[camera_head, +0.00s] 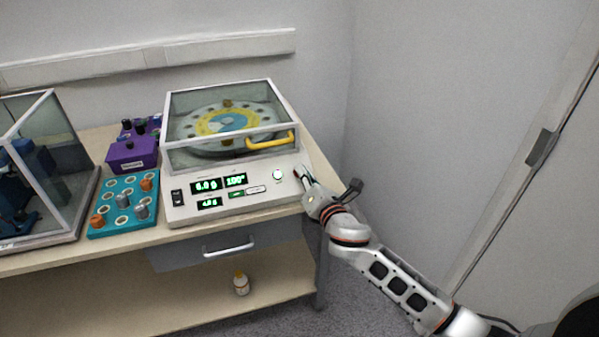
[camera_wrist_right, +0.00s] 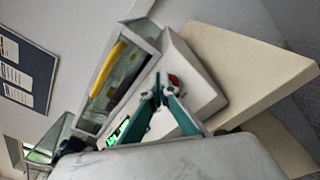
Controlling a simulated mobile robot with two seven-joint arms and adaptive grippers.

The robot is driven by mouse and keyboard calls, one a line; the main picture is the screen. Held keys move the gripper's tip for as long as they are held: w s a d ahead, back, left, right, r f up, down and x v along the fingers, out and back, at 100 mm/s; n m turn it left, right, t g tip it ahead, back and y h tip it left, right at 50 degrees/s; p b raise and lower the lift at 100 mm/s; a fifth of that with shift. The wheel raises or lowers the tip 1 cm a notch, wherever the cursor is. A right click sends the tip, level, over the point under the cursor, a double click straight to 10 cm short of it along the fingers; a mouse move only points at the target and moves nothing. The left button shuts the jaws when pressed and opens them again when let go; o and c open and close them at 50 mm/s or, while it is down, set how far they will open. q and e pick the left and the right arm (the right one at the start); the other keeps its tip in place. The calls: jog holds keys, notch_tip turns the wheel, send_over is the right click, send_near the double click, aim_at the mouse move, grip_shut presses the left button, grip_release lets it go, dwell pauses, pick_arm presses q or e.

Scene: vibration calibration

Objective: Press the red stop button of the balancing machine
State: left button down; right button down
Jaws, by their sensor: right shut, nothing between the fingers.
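The balancing machine (camera_head: 235,206) stands on the table, with a glass-lidded chamber and a sloped white front panel with lit green displays. Its red stop button (camera_wrist_right: 173,80) shows in the right wrist view at the end of the panel, just beyond my fingertips. My right gripper (camera_head: 302,174) is shut and empty over the right end of the panel, and in the head view it largely hides the button. The green-sided fingers (camera_wrist_right: 160,92) meet at the tips in the wrist view. I cannot tell whether they touch the button. My left gripper is not in view.
A teal tray (camera_head: 130,181) with weights and a purple box (camera_head: 131,155) stand left of the machine. A glass case (camera_head: 60,130) is at far left. The table (camera_head: 313,158) has bare surface right of the machine. A small bottle (camera_head: 241,284) stands on the lower shelf.

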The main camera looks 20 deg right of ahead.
jog(key=shift+w+f, duration=0.2)
dwell(0.4)
dwell(0.3)
jog(key=shift+s+r+p, duration=0.35)
jog(key=shift+r+p, duration=0.15)
jog(key=shift+s+r, duration=0.1)
jog(key=shift+s, duration=0.1)
jog(key=s+r+p, duration=0.1)
jog(key=p, duration=0.1)
jog(key=s+r+p, duration=0.2)
jog(key=p, duration=0.1)
jog(key=shift+s+d+r, duration=0.1)
jog(key=shift+s+r, duration=0.1)
jog(key=shift+r, duration=0.1)
